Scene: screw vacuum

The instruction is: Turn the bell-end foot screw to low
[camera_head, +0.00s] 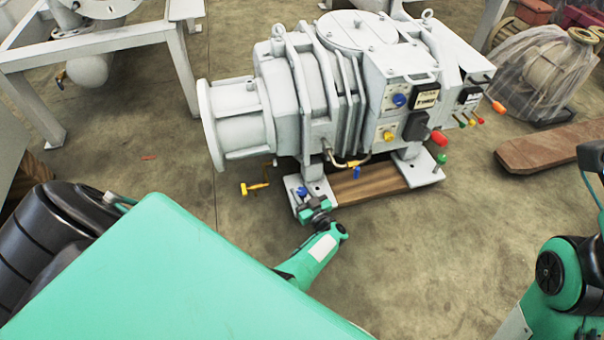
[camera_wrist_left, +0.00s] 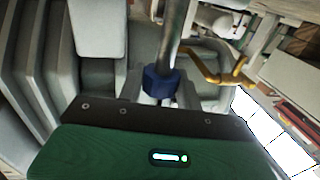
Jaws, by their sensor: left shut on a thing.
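The grey vacuum pump (camera_head: 310,95) stands on low feet, its round bell flange (camera_head: 209,125) at the left. A foot screw with a blue head (camera_head: 302,191) sits at the bell-end foot plate (camera_head: 292,183). My left gripper (camera_head: 316,206) is low at this foot, shut on the screw. In the left wrist view the blue hexagonal head (camera_wrist_left: 160,84) sits between the grey fingers, under a grey rod. The head view partly hides the grip. Another foot screw, green (camera_head: 441,159), stands at the far-end foot. My right gripper is out of view.
A yellow lever (camera_head: 254,188) sticks out left of the foot, and a second yellow handle (camera_head: 352,163) is under the pump. A wooden board (camera_head: 368,184) lies beneath. A plank (camera_head: 552,146) and a wrapped part (camera_head: 545,72) are at right. The front floor is clear.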

